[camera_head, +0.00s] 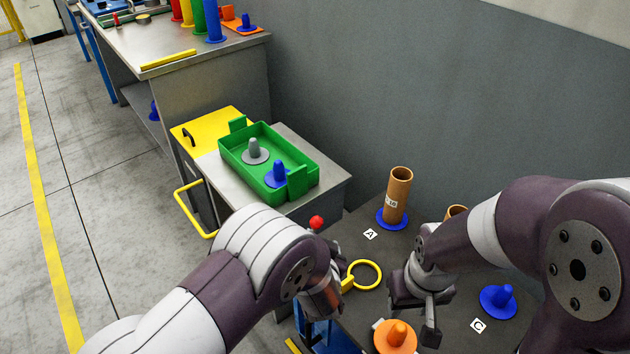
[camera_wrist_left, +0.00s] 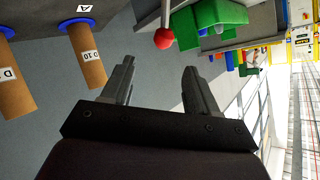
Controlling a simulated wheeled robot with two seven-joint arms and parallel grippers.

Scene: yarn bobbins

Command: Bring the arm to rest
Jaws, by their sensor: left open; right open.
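My left arm (camera_head: 265,255) comes in from the lower left of the head view; its fingertips cannot be made out there. In the left wrist view my left gripper (camera_wrist_left: 157,80) is open with nothing between its fingers. My right gripper (camera_head: 418,308) is open over the dark table (camera_head: 350,215), between an orange peg base (camera_head: 396,337) and a blue peg base (camera_head: 499,301). It appears empty. A brown tube (camera_head: 398,192) stands upright on a blue base near label A (camera_head: 370,234). A second tube (camera_head: 457,212) is partly hidden behind the right arm.
A green tray (camera_head: 309,171) holding a grey peg base (camera_head: 255,150) and a blue peg base (camera_head: 277,175) sits on a low cabinet. A red ball (camera_head: 316,222) and yellow ring (camera_head: 365,274) are near the left arm.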

